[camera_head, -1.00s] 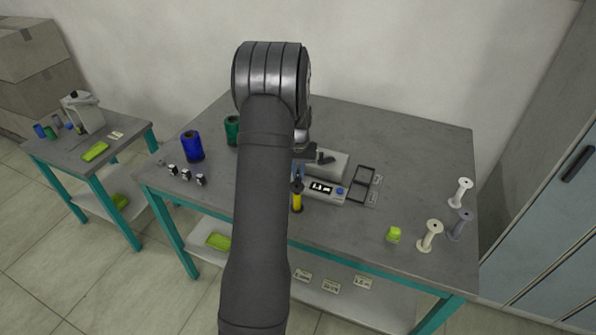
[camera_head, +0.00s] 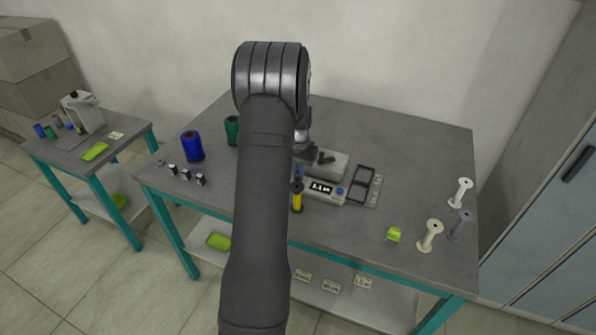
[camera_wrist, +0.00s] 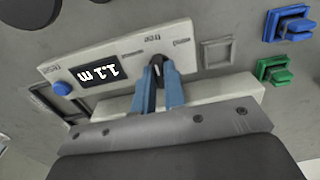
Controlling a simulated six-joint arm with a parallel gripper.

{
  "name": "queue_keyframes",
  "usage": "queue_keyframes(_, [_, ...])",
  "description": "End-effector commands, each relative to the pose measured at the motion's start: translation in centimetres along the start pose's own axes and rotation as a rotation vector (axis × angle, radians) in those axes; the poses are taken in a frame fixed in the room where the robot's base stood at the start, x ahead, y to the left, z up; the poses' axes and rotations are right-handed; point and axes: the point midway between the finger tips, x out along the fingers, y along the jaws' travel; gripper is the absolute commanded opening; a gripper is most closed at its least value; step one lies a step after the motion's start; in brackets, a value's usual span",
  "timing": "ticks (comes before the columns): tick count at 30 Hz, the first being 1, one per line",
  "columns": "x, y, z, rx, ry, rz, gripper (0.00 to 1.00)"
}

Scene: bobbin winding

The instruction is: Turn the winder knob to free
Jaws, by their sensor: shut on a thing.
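The winder (camera_head: 332,166) sits on the main table in the head view, partly hidden behind my arm. In the wrist view its white panel (camera_wrist: 110,68) carries a display (camera_wrist: 101,76) reading 1.1 m and a blue button (camera_wrist: 62,88). The small dark winder knob (camera_wrist: 157,66) sits between my blue fingertips, below the printed word "free". My gripper (camera_wrist: 158,82) is shut on the knob. The fingers hide most of the knob, so its exact pointing is hard to tell. The gripper is largely hidden in the head view.
A yellow spool (camera_head: 297,198) stands before the winder. Blue (camera_head: 193,146) and green (camera_head: 232,129) thread cones stand left. White spools (camera_head: 430,235) and a lime block (camera_head: 394,235) are at right. A dark frame (camera_head: 364,181) lies beside the winder. The table's back right is clear.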

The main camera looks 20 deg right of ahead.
Motion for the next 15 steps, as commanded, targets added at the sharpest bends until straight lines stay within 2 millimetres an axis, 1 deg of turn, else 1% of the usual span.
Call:
queue_keyframes(1, [-0.11, -0.01, -0.08, 0.0, 0.003, -0.001, 0.0])
queue_keyframes(2, [-0.11, -0.01, -0.08, 0.0, 0.003, -0.001, 0.13])
queue_keyframes(3, [-0.11, -0.01, -0.08, 0.0, 0.003, -0.001, 0.21])
queue_keyframes(5, [-0.1, -0.01, -0.07, -0.001, 0.002, -0.001, 0.32])
queue_keyframes(13, [-0.07, -0.01, -0.04, -0.001, 0.001, 0.0, 0.33])
queue_keyframes(15, [-0.32, -0.01, -0.05, -0.001, 0.002, 0.0, 0.33])
